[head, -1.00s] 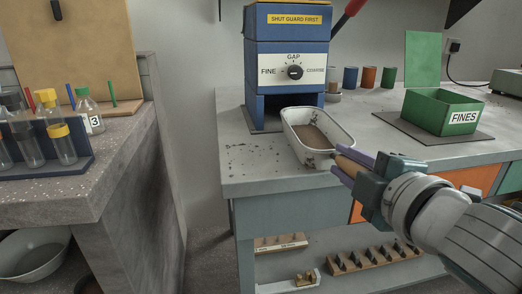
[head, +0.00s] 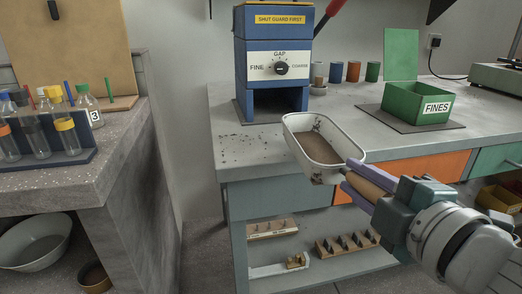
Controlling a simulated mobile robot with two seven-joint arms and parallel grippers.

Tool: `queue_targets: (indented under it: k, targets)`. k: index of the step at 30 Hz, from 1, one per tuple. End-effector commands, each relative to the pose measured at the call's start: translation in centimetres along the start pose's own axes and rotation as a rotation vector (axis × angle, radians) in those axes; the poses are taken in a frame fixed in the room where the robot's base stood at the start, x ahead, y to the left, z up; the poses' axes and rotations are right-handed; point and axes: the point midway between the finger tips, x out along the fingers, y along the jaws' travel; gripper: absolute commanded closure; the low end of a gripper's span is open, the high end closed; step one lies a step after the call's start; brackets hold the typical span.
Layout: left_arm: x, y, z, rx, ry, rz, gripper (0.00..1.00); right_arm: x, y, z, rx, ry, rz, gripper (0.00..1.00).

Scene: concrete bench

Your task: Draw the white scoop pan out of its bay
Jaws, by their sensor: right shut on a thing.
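The white scoop pan (head: 290,124) holds brown powder (head: 318,148) and is out in front of the blue mill (head: 272,66), over the bench's front edge. Its bay (head: 277,103), the dark opening at the mill's foot, shows empty. My right gripper (head: 358,183) is shut on the pan's wooden handle (head: 370,176), with the purple fingers on either side of it. The pan looks roughly level. My left gripper is not in view.
A green box (head: 420,100) labelled FINES, its lid up, stands on a dark mat at the right. Several coloured cylinders (head: 354,71) stand behind. Dark crumbs lie on the bench (head: 238,158) left of the pan. A rack of bottles (head: 45,152) is on the left counter.

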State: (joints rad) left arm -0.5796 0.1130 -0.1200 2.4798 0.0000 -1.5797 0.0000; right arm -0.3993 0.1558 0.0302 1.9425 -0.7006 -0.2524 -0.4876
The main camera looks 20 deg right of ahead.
Motion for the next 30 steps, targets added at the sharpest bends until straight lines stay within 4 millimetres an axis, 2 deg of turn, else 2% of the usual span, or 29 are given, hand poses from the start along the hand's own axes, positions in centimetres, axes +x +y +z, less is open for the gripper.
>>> queue_targets:
  k: [15,30]
  targets:
    - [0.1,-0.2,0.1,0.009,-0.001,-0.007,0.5,-4.1,-0.7,-0.1,0.0,0.002,0.003,1.0]
    - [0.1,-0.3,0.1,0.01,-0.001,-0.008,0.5,-4.3,-0.7,-0.1,-0.001,0.002,0.004,1.0]
